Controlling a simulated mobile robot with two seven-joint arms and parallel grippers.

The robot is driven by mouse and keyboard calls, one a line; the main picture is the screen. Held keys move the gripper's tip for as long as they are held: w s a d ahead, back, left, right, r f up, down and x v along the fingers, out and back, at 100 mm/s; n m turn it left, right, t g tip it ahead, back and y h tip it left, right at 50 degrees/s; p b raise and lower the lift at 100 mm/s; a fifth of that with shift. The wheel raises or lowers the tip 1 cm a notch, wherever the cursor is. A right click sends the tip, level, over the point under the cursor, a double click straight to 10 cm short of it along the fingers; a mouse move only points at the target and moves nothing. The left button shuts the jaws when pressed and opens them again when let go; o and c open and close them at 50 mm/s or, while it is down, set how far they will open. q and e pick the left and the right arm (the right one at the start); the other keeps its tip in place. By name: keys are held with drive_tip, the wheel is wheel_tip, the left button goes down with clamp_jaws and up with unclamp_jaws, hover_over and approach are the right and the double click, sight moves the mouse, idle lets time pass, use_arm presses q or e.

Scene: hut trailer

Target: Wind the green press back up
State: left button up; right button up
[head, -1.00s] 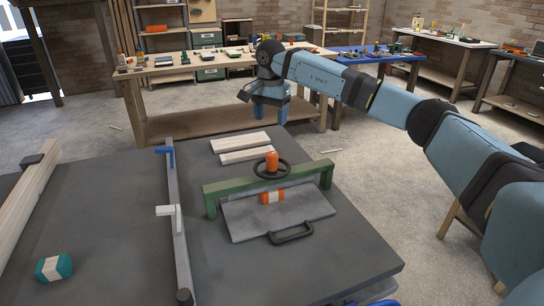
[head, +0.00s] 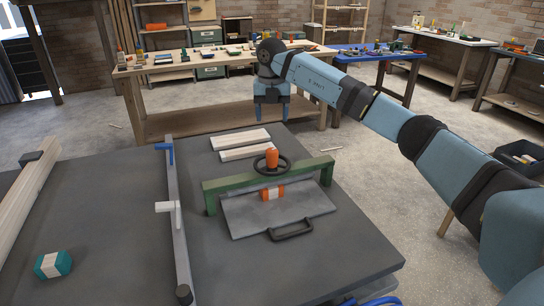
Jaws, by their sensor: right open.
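The green press (head: 222,190) stands on the dark table, a green beam across a grey plate (head: 300,204) with a dark handle at its front. A black handwheel (head: 284,166) with an orange knob (head: 272,157) sits on top of the beam. An orange and white block (head: 272,192) shows under the beam, on the plate. My right gripper (head: 271,115) is open and empty, pointing down above and behind the handwheel, apart from it. My left gripper is not in view.
Two pale boards (head: 241,139) lie behind the press. A teal and white block (head: 53,264) and long timber (head: 25,200) lie further left. The table (head: 110,225) is otherwise clear.

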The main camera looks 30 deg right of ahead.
sight(272, 150)
use_arm(q)
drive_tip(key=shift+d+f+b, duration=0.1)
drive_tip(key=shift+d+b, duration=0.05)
drive_tip(key=shift+b, duration=0.2)
use_arm(e)
drive_tip(key=shift+m, duration=0.4)
wheel_tip(272, 150, down, 14)
drive_tip(key=shift+r, duration=0.1)
drive_tip(key=shift+c, duration=0.4)
drive_tip(key=c, duration=0.8)
drive_tip(key=shift+c, duration=0.2)
drive_tip(key=shift+n, duration=0.3)
